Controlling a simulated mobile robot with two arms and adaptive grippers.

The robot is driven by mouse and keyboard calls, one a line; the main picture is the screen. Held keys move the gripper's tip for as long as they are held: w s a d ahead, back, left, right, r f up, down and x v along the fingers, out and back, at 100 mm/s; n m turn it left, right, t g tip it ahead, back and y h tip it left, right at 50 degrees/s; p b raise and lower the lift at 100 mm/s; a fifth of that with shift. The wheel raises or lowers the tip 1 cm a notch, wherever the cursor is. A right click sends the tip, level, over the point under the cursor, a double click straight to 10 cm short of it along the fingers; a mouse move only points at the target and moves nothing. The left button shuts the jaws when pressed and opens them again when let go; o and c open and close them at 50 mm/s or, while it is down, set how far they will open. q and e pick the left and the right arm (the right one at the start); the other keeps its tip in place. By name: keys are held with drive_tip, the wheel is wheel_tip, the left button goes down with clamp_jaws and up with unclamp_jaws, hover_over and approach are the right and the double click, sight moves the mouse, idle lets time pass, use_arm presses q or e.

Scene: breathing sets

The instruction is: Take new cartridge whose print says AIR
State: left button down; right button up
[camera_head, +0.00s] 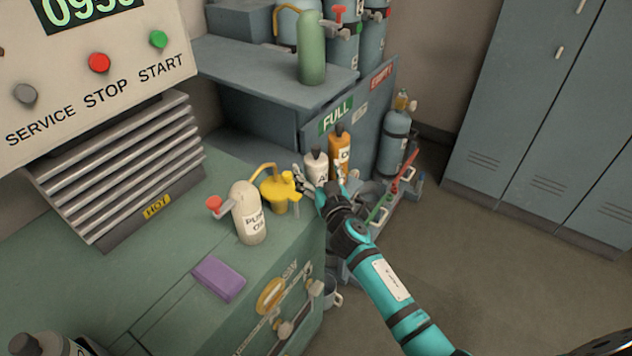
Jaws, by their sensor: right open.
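A white cartridge (316,168) with a dark cap stands below the FULL sign; only the start of its print, like an A, shows above my gripper. An orange cartridge (340,150) with a dark cap and partly hidden print stands just behind it to the right. My right gripper (319,178) is open, with its fingers on either side of the white cartridge's front. I cannot tell whether they touch it. My left gripper is not in view.
On the green bench stand a cream bottle (249,222) with a red knob, a yellow pump-like fitting (280,190) and a purple block (219,279). A green cylinder (312,62) stands on the shelf. A grey-blue cylinder (395,140) stands right of the rack. Floor at right is clear.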

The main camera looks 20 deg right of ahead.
drive_tip(key=shift+w, duration=0.8)
drive_tip(key=c, duration=1.5)
